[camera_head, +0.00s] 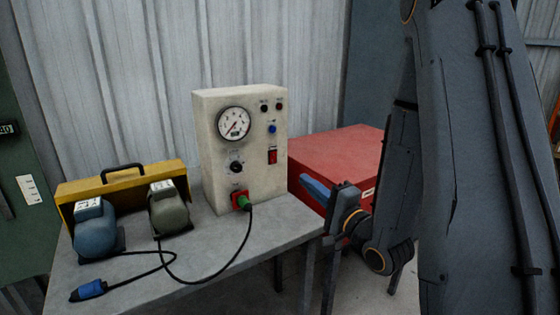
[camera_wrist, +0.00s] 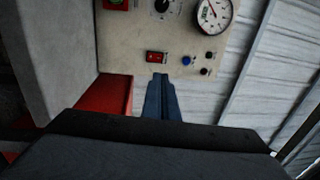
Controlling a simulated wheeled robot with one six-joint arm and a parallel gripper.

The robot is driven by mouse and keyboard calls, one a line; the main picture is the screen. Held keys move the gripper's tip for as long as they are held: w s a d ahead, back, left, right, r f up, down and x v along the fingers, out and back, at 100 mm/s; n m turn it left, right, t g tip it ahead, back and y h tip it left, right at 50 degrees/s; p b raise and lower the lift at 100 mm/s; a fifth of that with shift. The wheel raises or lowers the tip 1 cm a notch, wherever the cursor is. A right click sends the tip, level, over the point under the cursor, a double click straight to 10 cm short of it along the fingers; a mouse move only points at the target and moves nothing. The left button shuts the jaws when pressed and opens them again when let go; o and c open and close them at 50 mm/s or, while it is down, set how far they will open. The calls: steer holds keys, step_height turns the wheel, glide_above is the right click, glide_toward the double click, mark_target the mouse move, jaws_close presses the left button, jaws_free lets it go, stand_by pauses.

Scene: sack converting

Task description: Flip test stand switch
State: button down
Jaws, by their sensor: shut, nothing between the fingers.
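The test stand (camera_head: 213,165) is a cream upright box on a grey table. Its red rocker switch (camera_head: 272,156) sits on the right side of the front panel, below a blue button (camera_head: 272,128). In the wrist view, the switch (camera_wrist: 156,57) lies just beyond my blue fingertips (camera_wrist: 160,78), almost in line with them. In the camera_head view, my gripper (camera_head: 305,180) is shut and empty, to the right of the panel and lower than the switch. A gap shows between fingertips and panel. I cannot tell which way the switch is set.
The stand carries a round gauge (camera_head: 234,123), a black knob (camera_head: 236,167) and a red socket with a green plug (camera_head: 243,202). Its cable loops across the table (camera_head: 213,245). A blue motor (camera_head: 94,230), a grey-green motor (camera_head: 169,208) and a yellow case (camera_head: 140,175) stand left. A red cabinet (camera_head: 335,150) is behind.

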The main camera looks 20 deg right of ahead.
mark_target(274, 154)
steer(key=x, duration=1.4)
steer(key=shift+p, duration=0.35)
